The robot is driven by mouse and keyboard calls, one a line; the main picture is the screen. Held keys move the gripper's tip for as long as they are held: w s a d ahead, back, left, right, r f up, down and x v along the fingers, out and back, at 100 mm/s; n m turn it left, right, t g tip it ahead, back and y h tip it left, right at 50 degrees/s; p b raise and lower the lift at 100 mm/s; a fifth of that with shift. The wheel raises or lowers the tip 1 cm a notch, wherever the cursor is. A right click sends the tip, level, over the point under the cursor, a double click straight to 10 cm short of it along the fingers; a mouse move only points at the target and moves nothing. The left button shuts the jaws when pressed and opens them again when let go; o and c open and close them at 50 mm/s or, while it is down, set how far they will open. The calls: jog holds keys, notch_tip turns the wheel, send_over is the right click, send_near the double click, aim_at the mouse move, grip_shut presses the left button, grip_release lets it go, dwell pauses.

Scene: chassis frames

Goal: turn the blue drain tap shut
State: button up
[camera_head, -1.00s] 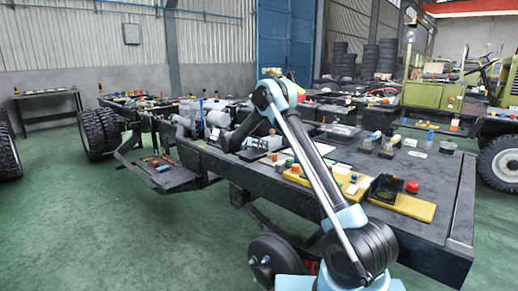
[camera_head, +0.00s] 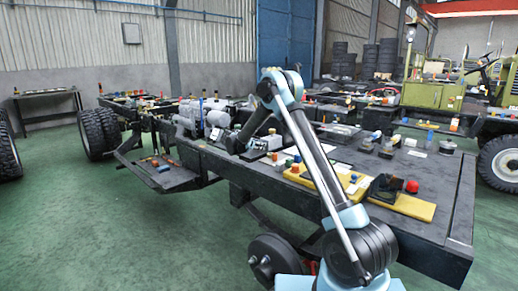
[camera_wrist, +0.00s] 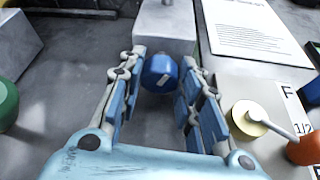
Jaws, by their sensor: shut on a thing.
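The blue drain tap (camera_wrist: 158,75) is a round blue knob with a short pale mark on its face. It sits at the front of a grey block (camera_wrist: 165,22) in the wrist view. My gripper (camera_wrist: 161,64) has one finger on each side of the knob and is shut on it. The pale mark lies at a slant. In the head view my gripper (camera_head: 247,150) is low over the chassis deck, and the tap is too small or hidden to make out there.
A printed sheet (camera_wrist: 250,28) is behind. A green round part (camera_wrist: 5,103) is at left. The dark deck (camera_head: 440,185) carries several loose parts.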

jog(key=shift+d+m, duration=0.1)
jog(key=shift+m, duration=0.3)
dwell(0.3)
jog(key=o, duration=1)
jog(key=shift+o, duration=0.2)
jog(key=v, duration=1.2)
jog(key=shift+s+d+f, duration=0.15)
jog(key=shift+s, duration=0.05)
jog(key=shift+c, duration=0.2)
